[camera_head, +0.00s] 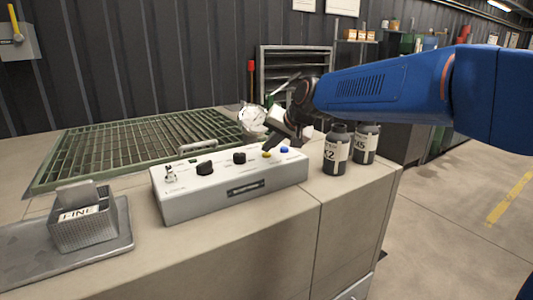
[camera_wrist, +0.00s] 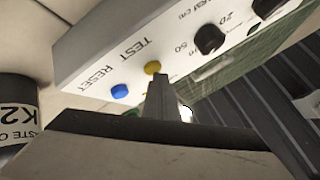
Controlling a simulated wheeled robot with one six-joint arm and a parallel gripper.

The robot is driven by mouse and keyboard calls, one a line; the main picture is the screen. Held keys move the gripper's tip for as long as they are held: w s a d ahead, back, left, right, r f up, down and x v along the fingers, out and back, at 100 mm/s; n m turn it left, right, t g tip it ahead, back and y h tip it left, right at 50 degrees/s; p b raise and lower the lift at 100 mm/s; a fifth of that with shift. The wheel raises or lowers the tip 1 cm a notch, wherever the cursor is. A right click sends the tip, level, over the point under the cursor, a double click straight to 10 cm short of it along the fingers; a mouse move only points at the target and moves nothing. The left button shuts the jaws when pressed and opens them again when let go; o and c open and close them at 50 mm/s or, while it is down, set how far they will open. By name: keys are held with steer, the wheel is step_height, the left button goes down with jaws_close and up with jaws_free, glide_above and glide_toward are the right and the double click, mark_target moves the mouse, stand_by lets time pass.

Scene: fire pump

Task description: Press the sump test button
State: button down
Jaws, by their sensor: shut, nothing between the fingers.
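The control box (camera_head: 232,186) is a long pale grey box on the counter, with a toggle switch, black knobs and coloured buttons on top. The yellow test button (camera_head: 267,154) is near its right end, left of the blue reset button (camera_head: 284,149). In the wrist view, the yellow button (camera_wrist: 152,67) sits beside the word TEST and the blue button (camera_wrist: 119,91) beside RESET. My gripper (camera_head: 268,149) is shut and empty, its tips close to the yellow button. In the wrist view my fingertips (camera_wrist: 156,80) appear just below that button; whether they touch it I cannot tell.
Two dark bottles, K2 (camera_head: 335,152) and K5 (camera_head: 365,144), stand right of the box. A green grating (camera_head: 130,148) lies behind it. A metal basket marked FINE (camera_head: 84,222) stands on a tray at the left. The counter in front of the box is clear.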

mark_target(269, 155)
steer(key=shift+r, duration=0.85)
step_height(269, 155, up, 5)
stand_by(0.6)
stand_by(0.4)
steer(key=s+d+f+h, duration=0.2)
steer(key=s+d+f, duration=0.1)
steer(key=s+d, duration=0.7)
steer(key=s+d+f+h, duration=0.1)
steer(key=s+d+f, duration=0.6)
steer(key=s, duration=0.2)
steer(key=s+d+f+g+h, duration=0.1)
steer(key=s+d+f, duration=0.5)
steer(key=s, duration=0.4)
steer(key=s+d+f+n+g+h, duration=0.1)
steer(key=s+d+f+h, duration=0.1)
steer(key=s+d+f, duration=0.5)
steer(key=s+d, duration=0.1)
steer(key=s, duration=0.1)
steer(key=shift+s+d+f, duration=0.3)
steer(key=shift+s+d, duration=0.05)
